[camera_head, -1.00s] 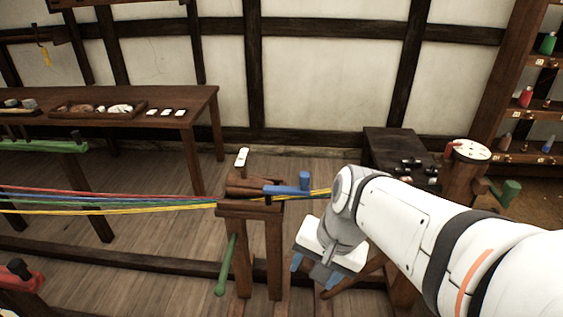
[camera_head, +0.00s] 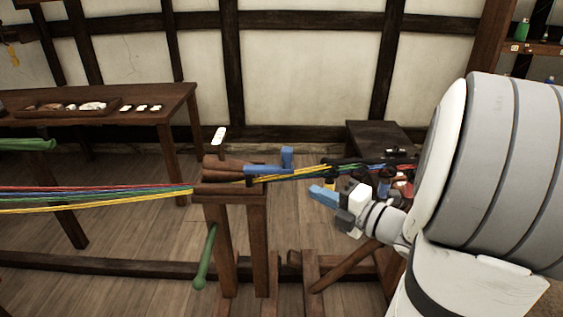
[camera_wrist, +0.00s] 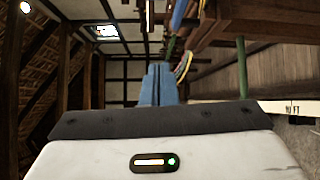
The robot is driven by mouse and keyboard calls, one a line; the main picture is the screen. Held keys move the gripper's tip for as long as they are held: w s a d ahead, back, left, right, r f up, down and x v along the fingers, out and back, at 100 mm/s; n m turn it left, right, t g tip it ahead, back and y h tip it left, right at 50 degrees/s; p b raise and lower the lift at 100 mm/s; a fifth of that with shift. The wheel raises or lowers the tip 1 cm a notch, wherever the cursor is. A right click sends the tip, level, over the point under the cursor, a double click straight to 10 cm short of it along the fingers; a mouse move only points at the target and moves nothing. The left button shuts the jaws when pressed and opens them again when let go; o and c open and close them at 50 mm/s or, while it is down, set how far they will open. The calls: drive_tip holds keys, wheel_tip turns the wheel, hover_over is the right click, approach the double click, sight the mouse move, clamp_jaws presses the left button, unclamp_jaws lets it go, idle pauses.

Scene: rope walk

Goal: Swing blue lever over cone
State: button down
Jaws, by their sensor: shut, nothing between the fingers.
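The blue lever (camera_head: 267,169) lies across the top of the wooden trestle, with a short upright blue knob at its right end. The wooden cone (camera_head: 225,168) sits on the trestle top beside the lever's left end. My gripper (camera_head: 314,191) is shut and empty, to the right of the lever and a little lower, with blue fingertips pointing left and apart from it. In the wrist view the blue fingers (camera_wrist: 160,84) are together. A blue rod-like part shows above them at the top; I cannot tell for sure that it is the lever.
Red, blue, green and yellow strands (camera_head: 110,200) run from the left to the trestle (camera_head: 230,194) and on to the right past my gripper. A green handle (camera_head: 205,258) hangs at the trestle's front. A dark bench (camera_head: 375,134) stands behind; a table (camera_head: 150,95) stands back left.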

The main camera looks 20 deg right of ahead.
drive_tip(key=shift+w+d+m+t+h, duration=0.2)
drive_tip(key=shift+d+m+t+h, duration=0.3)
drive_tip(key=shift+d+m, duration=0.55)
drive_tip(key=shift+a, duration=0.1)
drive_tip(key=w+d+x, duration=0.1)
drive_tip(key=d+x, duration=0.1)
drive_tip(key=x, duration=1)
drive_tip(key=shift+w, duration=0.55)
drive_tip(key=shift+r+p, duration=0.15)
drive_tip(key=shift+p, duration=0.2)
